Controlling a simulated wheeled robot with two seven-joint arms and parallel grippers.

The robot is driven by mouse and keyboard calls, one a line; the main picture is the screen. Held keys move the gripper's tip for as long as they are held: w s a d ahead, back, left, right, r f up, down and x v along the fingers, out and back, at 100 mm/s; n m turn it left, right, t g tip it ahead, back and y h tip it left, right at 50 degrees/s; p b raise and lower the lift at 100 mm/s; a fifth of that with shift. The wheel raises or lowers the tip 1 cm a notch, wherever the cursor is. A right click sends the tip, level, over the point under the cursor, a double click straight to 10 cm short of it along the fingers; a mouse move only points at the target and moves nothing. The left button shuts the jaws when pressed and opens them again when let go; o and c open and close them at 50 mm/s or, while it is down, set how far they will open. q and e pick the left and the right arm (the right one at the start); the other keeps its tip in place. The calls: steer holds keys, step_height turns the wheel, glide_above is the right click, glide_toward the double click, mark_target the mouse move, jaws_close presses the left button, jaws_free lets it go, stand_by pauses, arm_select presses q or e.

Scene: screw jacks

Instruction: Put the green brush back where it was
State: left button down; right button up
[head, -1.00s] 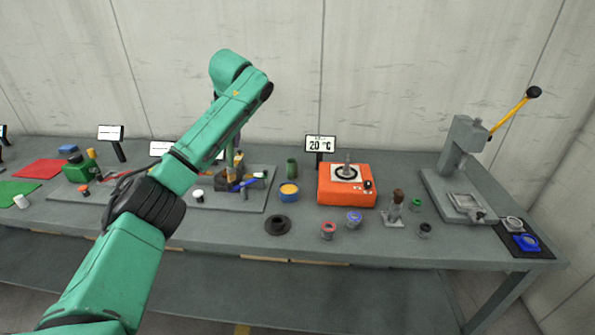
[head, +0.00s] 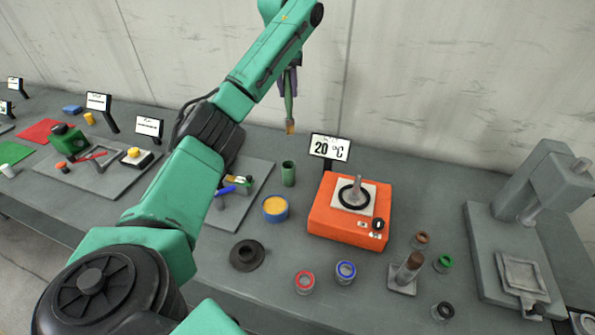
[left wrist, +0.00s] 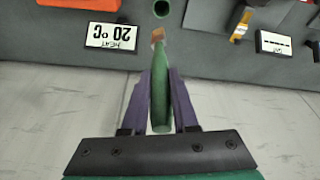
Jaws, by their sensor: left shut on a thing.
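The green brush (head: 289,110) hangs from my left gripper (head: 290,82), bristles down, above the back of the bench. In the left wrist view my left gripper (left wrist: 160,100) is shut on the green handle of the brush (left wrist: 160,95), and the brown bristle end points away from the gripper. A green cup (head: 288,174) stands upright on the bench below and apart from the brush; its open mouth also shows in the left wrist view (left wrist: 161,8), just past the bristles. My right gripper is not in view.
A display reading 20 °C (head: 330,147) stands right of the cup, behind an orange heater (head: 335,225). A blue pot with yellow contents (head: 275,208) and a black ring (head: 247,254) are in front. A grey press (head: 500,245) is at right. The wall is close behind.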

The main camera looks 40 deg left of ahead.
mark_target(286, 119)
arm_select(q)
steer(key=f+m, duration=0.1)
steer(key=f, duration=0.2)
steer(key=f+p, duration=0.1)
steer(key=f, duration=0.2)
steer(key=f+m+p, duration=0.1)
steer(key=f, duration=0.3)
steer(key=shift+s+a+m+h, duration=0.2)
steer(key=shift+a+m+h, duration=0.05)
steer(key=shift+m+h, duration=0.05)
step_height(286, 119, down, 10)
steer(key=p, duration=0.2)
steer(key=shift+s+p, duration=0.25)
steer(key=shift+p, duration=0.05)
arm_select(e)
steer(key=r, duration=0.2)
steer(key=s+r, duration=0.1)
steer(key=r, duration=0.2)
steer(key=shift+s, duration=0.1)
arm_select(q)
steer(key=c, duration=0.7)
jaws_free()
steer(key=shift+d, duration=0.1)
